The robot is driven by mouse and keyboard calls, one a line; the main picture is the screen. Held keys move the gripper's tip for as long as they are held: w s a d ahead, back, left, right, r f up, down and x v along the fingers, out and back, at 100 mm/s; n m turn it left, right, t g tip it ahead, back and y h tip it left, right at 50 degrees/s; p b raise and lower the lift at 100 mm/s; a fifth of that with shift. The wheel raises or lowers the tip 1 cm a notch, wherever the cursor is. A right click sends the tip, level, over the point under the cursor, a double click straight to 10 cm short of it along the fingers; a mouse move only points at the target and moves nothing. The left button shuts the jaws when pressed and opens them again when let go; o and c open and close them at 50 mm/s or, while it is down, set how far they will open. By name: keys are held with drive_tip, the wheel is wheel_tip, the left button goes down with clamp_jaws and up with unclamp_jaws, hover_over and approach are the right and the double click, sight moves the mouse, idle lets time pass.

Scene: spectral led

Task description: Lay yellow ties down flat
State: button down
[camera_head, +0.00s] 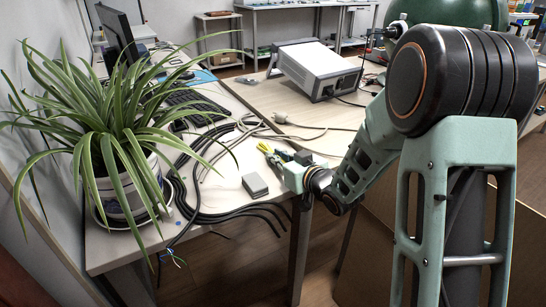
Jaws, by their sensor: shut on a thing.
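The yellow ties (266,149) are a small bright yellow bundle near the right edge of the desk, in the head camera view. My gripper (281,158) is at the desk's right edge, pointing left, with its fingers at the near end of the yellow ties. It is shut on the yellow ties, which stick out beyond the fingers toward the upper left. The fingertips are dark and small here, and I cannot tell whether the ties touch the desk.
A small grey box (255,186) lies just left of my gripper. Black cables (207,190) run across the desk (225,165) and hang over its front edge. A potted plant (122,185) stands at left, a keyboard (190,108) behind. A grey instrument (316,68) sits farther back.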

drive_tip(key=shift+f, duration=0.2)
drive_tip(key=c, duration=1.9)
unclamp_jaws()
drive_tip(key=shift+s+r, duration=0.1)
drive_tip(key=shift+c, duration=0.2)
drive_tip(key=shift+r, duration=0.1)
drive_tip(key=shift+d+r, duration=0.15)
drive_tip(key=p+v, duration=0.2)
drive_tip(key=v, duration=0.9)
drive_tip(key=shift+s+d, duration=0.1)
drive_tip(key=shift+s, duration=0.35)
